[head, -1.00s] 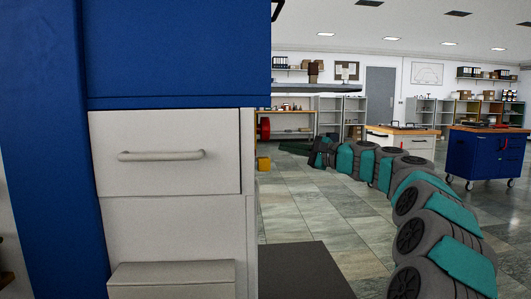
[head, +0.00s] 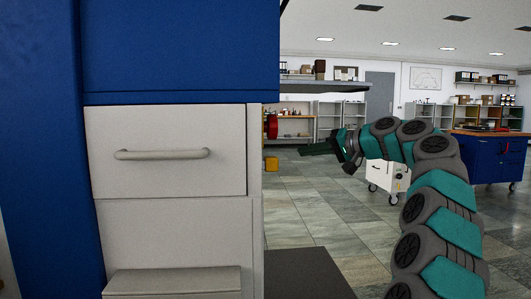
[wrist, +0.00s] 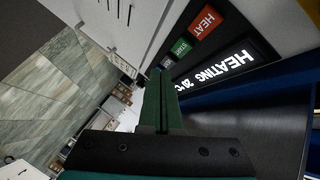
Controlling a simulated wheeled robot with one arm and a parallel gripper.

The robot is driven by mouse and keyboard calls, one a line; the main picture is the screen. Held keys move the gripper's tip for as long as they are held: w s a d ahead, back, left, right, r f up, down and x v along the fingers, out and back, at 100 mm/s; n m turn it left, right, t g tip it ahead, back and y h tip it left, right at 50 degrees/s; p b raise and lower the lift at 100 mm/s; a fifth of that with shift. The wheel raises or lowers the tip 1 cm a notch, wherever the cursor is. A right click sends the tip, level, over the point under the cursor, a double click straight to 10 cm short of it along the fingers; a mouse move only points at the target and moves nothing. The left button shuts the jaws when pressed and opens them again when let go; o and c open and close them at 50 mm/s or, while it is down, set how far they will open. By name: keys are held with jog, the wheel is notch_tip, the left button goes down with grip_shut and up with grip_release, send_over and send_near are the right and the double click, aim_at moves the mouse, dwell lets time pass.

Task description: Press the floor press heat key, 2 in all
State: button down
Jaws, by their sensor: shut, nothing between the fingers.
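The red HEAT key (wrist: 206,22) is on a dark control panel at the top of the wrist view. A green START key (wrist: 180,48) and a grey key (wrist: 167,62) sit beside it in a row. A lit display reads HEATING (wrist: 234,62), its digits partly unclear. My gripper (wrist: 157,75) is shut and empty, its green fingers pointing toward the panel. The fingertips appear nearest the grey key and apart from the HEAT key in the picture; the depth gap is unclear. In the head view my gripper (head: 304,150) points left, and the keys are hidden.
A blue and white cabinet (head: 165,225) with a drawer handle (head: 161,154) fills the left of the head view. A white cart (head: 383,178) and a blue cart (head: 486,157) stand behind my arm. Tiled floor (head: 315,215) is open between.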

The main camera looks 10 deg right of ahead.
jog(key=shift+a, duration=0.15)
jog(key=a+b, duration=0.3)
jog(key=a, duration=0.5)
jog(key=shift+a, duration=0.3)
dwell(1.9)
jog(key=shift+a, duration=0.4)
jog(key=shift+a, duration=0.45)
dwell(0.8)
jog(key=shift+d, duration=0.85)
